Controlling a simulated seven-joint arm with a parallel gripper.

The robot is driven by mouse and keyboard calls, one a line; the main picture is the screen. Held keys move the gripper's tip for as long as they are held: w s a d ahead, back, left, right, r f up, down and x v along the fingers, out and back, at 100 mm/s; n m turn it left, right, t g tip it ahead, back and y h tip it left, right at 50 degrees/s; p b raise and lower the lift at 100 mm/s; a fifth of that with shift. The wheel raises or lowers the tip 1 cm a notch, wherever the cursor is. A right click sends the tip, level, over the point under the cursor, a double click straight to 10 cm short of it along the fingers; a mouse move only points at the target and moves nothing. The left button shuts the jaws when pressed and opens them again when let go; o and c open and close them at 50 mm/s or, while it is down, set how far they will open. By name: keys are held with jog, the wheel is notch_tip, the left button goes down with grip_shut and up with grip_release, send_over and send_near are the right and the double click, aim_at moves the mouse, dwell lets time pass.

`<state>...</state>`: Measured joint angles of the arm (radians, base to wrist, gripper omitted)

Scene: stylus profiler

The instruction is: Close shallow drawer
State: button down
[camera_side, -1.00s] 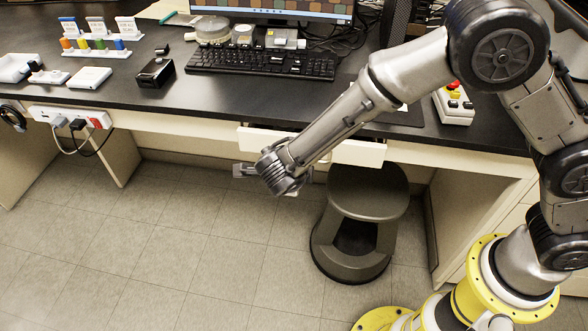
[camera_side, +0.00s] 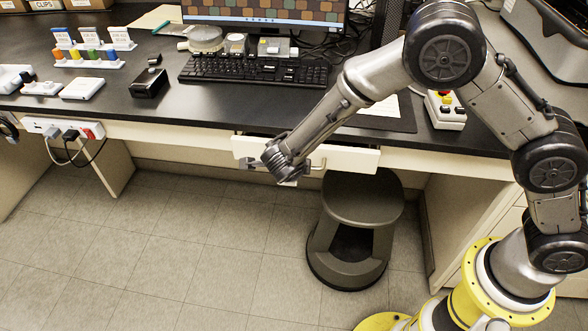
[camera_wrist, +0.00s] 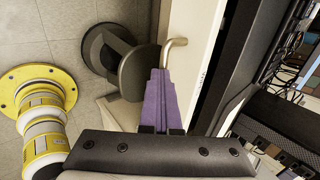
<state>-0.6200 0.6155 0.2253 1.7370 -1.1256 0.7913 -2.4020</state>
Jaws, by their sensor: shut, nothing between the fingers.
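The shallow drawer (camera_side: 350,159) under the desk edge has a cream front and stands a little open, with a dark gap behind the top of its front. Its front also shows in the wrist view (camera_wrist: 198,60). A bent metal handle (camera_wrist: 173,50) sticks out from the front. My gripper (camera_side: 250,163) is in front of the left half of the drawer front in the side view. In the wrist view its purple fingers (camera_wrist: 160,73) are together, empty, close to the front and beside the handle. I cannot tell whether they touch. My wrist hides part of the front.
A dark stool (camera_side: 358,210) stands on the floor below the drawer's right end. The black desk top (camera_side: 215,104) holds a keyboard (camera_side: 255,70), a monitor (camera_side: 265,12) and a small control box (camera_side: 445,110). The floor to the left is clear.

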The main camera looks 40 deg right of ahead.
jog(key=w+d, duration=0.3)
jog(key=shift+w+d, duration=0.1)
jog(key=shift+d, duration=0.05)
